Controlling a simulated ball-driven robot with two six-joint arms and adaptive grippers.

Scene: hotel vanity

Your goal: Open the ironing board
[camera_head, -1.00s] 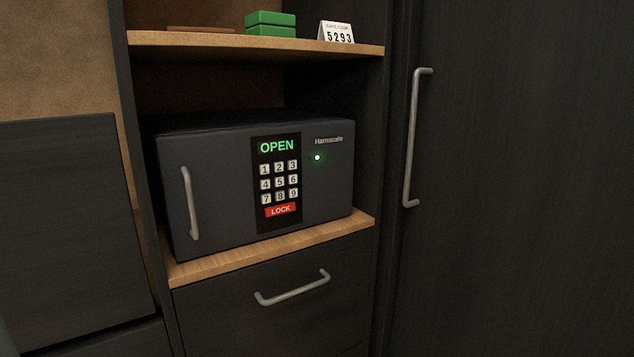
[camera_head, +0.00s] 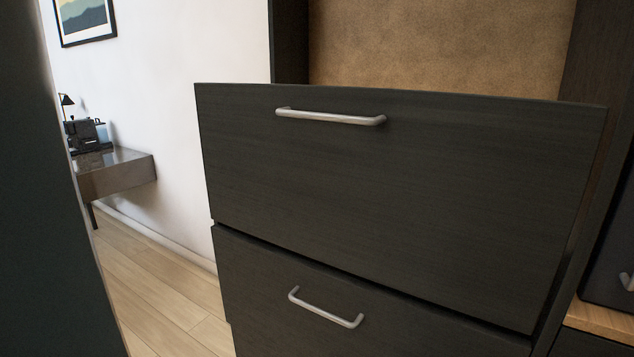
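No opened-out ironing board shows in this view. A wide dark wood front panel (camera_head: 400,195) with a horizontal metal handle (camera_head: 331,117) near its top edge fills the middle. Below it is a second dark front (camera_head: 400,325) with its own metal handle (camera_head: 326,307). A narrow dark gap separates the two fronts. I cannot tell whether an ironing board is behind either one. Neither of my grippers is in view.
A brown-backed open recess (camera_head: 440,45) is above the upper front. The safe (camera_head: 612,255) is cut off at the right edge on a wooden shelf (camera_head: 602,320). A dark upright surface (camera_head: 40,200) blocks the left. Wood floor (camera_head: 165,285) and a desk (camera_head: 120,172) lie beyond.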

